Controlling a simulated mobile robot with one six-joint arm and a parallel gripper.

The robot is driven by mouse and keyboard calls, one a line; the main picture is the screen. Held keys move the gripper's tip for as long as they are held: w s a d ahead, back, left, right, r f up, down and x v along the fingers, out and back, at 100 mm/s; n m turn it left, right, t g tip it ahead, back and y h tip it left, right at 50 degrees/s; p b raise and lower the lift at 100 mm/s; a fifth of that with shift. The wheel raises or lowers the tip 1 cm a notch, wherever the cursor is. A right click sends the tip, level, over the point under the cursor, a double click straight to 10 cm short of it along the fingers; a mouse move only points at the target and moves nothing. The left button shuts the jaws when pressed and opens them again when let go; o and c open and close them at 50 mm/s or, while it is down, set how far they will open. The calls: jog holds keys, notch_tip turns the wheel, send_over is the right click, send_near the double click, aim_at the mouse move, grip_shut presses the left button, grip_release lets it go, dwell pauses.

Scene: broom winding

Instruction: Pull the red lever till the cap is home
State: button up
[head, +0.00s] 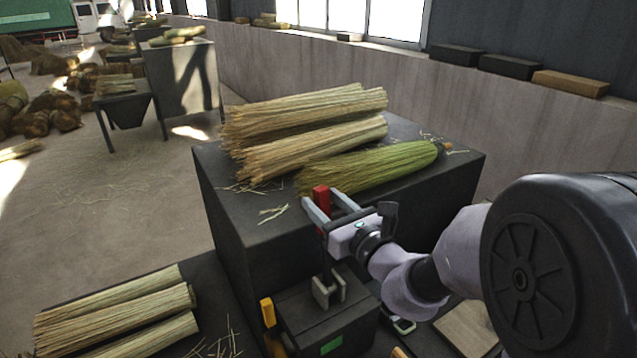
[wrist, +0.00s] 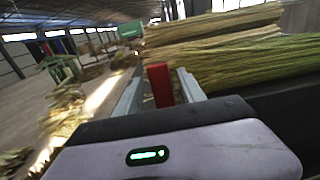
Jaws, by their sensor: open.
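The red lever (head: 321,196) stands upright at the front edge of the dark bench. My gripper (head: 323,199) is open, with one finger on each side of the lever's red grip. In the wrist view the red lever (wrist: 160,86) shows between the two grey fingers, nearer the right one; I cannot tell whether either touches it. The lever's lower part is partly hidden by my gripper. I cannot tell whether that piece is the cap.
Pale straw bundles (head: 300,128) lie on the dark bench (head: 228,205) beyond my gripper. A machine box (head: 318,315) with a green patch and a yellow handle (head: 268,312) is below. More straw (head: 120,318) lies at lower left.

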jog(key=shift+x, duration=1.95)
grip_shut()
